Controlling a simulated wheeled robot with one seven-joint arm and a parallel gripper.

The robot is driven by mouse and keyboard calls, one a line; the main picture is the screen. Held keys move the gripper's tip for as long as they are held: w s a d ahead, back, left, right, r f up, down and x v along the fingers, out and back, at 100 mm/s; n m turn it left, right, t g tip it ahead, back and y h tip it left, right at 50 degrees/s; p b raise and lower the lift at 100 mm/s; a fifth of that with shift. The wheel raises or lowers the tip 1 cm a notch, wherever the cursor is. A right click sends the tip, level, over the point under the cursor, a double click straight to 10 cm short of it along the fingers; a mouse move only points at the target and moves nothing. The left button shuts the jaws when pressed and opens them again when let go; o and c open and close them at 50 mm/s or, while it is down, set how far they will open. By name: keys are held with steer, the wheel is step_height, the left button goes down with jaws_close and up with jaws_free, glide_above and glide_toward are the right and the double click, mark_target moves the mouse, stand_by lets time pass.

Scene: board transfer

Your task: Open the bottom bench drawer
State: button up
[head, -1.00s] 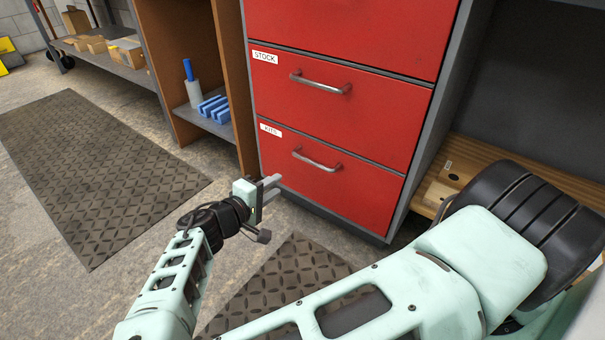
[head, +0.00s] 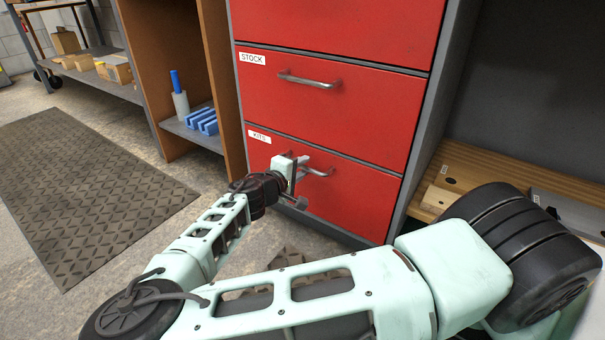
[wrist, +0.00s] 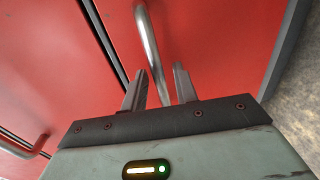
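The bottom bench drawer (head: 345,203) is red, labelled "KITS", and flush with the bench front. Its metal bar handle (head: 318,171) is partly hidden by my gripper in the head view. My gripper (head: 301,182) is at the left part of this handle. In the wrist view my gripper (wrist: 158,88) is open, its two fingers apart. The handle (wrist: 153,50) runs down between the fingertips there, with a finger on each side. I cannot tell whether either finger touches it.
The "STOCK" drawer (head: 335,110) above is shut, with its own handle (head: 309,80). A cubby shelf (head: 190,130) at left holds blue parts (head: 202,121). A wooden board (head: 490,165) lies at right. A dark floor mat (head: 85,190) is at left.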

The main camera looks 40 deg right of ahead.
steer(key=shift+w+d, duration=0.15)
steer(key=shift+d, duration=0.3)
jaws_close()
steer(key=shift+a, duration=0.1)
steer(key=f+p+v, duration=0.2)
steer(key=p+v, duration=0.1)
steer(key=v, duration=1.1)
steer(key=a+f+p+v, duration=0.1)
steer(key=f+p+v, duration=0.2)
steer(key=v, duration=1.1)
steer(key=shift+s+f+p, duration=0.25)
steer(key=shift+f+p, duration=0.05)
steer(key=shift+p, duration=0.4)
steer(key=shift+a, duration=0.2)
jaws_free()
